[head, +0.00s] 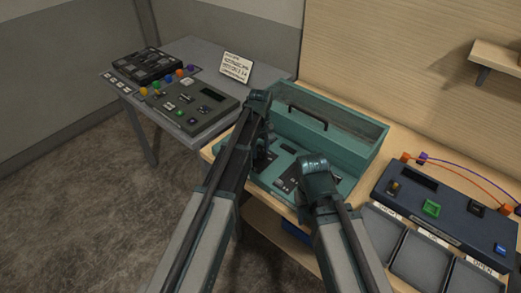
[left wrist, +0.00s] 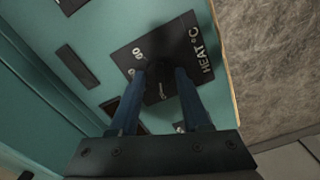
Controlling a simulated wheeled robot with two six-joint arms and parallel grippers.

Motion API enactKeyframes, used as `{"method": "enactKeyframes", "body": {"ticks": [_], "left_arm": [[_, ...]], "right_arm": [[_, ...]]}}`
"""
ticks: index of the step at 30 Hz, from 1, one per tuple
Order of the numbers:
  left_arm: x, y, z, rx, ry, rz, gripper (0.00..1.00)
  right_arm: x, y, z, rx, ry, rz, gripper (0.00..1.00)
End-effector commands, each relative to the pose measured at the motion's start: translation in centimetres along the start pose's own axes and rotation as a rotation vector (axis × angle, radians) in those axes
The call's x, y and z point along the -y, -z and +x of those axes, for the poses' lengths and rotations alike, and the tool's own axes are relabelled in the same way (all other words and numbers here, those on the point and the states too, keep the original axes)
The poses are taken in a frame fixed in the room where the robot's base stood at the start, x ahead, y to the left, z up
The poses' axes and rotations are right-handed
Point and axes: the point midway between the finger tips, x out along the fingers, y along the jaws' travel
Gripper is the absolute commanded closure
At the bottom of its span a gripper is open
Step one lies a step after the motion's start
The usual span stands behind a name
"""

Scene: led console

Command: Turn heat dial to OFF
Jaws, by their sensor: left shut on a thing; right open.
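The heat dial (left wrist: 161,88) is a dark knob on a black plate (left wrist: 172,45) marked "HEAT °C", set in a teal console (head: 337,142). In the left wrist view my left gripper (left wrist: 163,84) has its two blue fingers on either side of the dial, shut on it. The fingers hide much of the dial, and I cannot read its setting or see an OFF mark. In the head view my left gripper (head: 262,158) reaches down to the console's left part. My right gripper (head: 305,192) is over the console's front right part, open, its fingertips hardly visible.
A navy console (head: 440,205) with orange and purple cables and grey trays (head: 425,262) stand on the right of the wooden bench. A grey table (head: 190,55) at the left carries a grey-green console (head: 192,108) and a white card (head: 236,67). A shelf (head: 497,57) juts from the wall.

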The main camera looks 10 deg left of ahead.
Motion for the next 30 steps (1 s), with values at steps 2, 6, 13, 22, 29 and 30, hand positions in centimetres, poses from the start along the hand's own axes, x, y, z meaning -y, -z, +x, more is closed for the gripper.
{"method": "enactKeyframes", "body": {"ticks": [2,6,13,22,29,30], "left_arm": [[0.0,0.0,0.0,0.000,0.000,-0.001,1.00],[0.0,0.0,0.0,0.000,0.000,-0.001,0.40],[0.0,0.0,0.0,0.000,0.000,0.000,0.23],[0.0,0.0,-0.4,0.000,0.000,0.001,0.23],[0.0,0.0,-2.4,0.000,0.000,0.001,0.23],[0.0,0.0,-2.9,0.000,0.000,0.001,0.23]], "right_arm": [[0.0,0.0,0.0,0.000,0.000,0.000,0.50],[0.0,0.0,0.0,0.000,0.000,0.000,0.50],[0.0,0.0,0.0,0.000,0.000,0.000,0.50],[0.0,0.0,-0.4,0.000,0.000,0.000,0.50],[-0.2,-0.1,-2.4,0.000,0.000,-0.001,0.50],[-0.3,-0.2,-2.9,0.000,0.000,-0.001,0.50]]}}
